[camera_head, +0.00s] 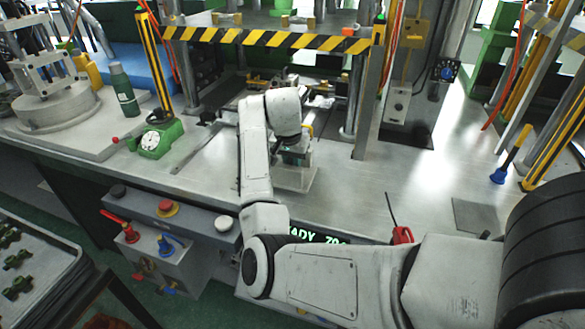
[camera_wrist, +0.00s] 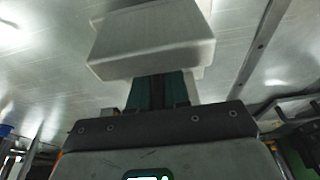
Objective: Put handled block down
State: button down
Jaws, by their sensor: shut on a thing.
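The handled block (camera_wrist: 150,45) is a plain grey, flat-faced block just beyond my gripper in the wrist view. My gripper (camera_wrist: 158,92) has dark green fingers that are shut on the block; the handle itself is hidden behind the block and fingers. In the head view my gripper (camera_head: 293,156) is partly hidden by my wrist, over the metal worktop in front of the press. The grey block (camera_head: 294,178) shows below it, near the worktop. I cannot tell whether the block touches the surface.
A yellow-and-black striped bar (camera_head: 270,38) crosses the press, with posts on both sides. A green dial gauge (camera_head: 155,140) and a green bottle (camera_head: 123,90) stand left. A red-handled tool (camera_head: 401,234) lies near the front edge. The worktop to the right is largely clear.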

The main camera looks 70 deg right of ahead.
jog(key=shift+f, duration=0.95)
jog(key=c, duration=1.1)
grip_release()
jog(key=shift+f, duration=0.15)
jog(key=v, duration=1.2)
